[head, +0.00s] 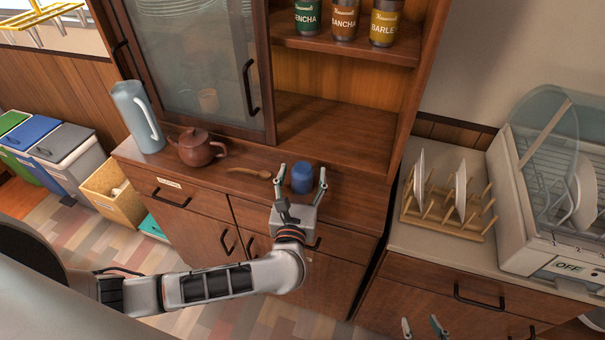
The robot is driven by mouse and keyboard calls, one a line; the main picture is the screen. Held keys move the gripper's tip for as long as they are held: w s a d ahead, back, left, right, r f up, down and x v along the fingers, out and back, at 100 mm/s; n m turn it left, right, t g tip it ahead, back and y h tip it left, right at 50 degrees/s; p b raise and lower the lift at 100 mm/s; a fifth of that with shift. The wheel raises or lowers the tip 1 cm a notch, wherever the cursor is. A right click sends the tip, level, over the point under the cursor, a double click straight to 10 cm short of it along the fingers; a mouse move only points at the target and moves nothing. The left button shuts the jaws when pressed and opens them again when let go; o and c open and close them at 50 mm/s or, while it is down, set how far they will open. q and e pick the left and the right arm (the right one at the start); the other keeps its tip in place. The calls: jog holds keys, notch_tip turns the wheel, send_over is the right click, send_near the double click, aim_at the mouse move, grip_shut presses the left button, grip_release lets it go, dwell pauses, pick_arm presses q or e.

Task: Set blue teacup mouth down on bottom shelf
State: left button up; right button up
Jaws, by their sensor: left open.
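The blue teacup (302,178) stands on the wooden cabinet's counter (342,196), near its front edge. Which way its mouth faces is too small to tell. My left gripper (301,174) is open, with one finger on each side of the cup; I cannot tell whether they touch it. The fingertips (421,323) of my right gripper show apart at the bottom edge, in front of the lower cabinet; the rest is cut off. The dish dryer (517,215), with racks and dishes behind a clear cover, stands at the right; its bottom shelf is not clearly visible.
A wooden spoon (249,172), brown teapot (197,148) and light blue pitcher (137,117) stand or lie left of the cup. A wooden plate rack (440,222) holds plates beside the dryer. Tea tins (345,18) sit on the upper shelf. Bins (69,146) stand at far left.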

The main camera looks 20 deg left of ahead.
pick_arm(q)
jog(key=shift+w, duration=0.2)
jog(key=c, duration=1.4)
jog(key=shift+r, duration=0.15)
jog(key=shift+c, duration=0.2)
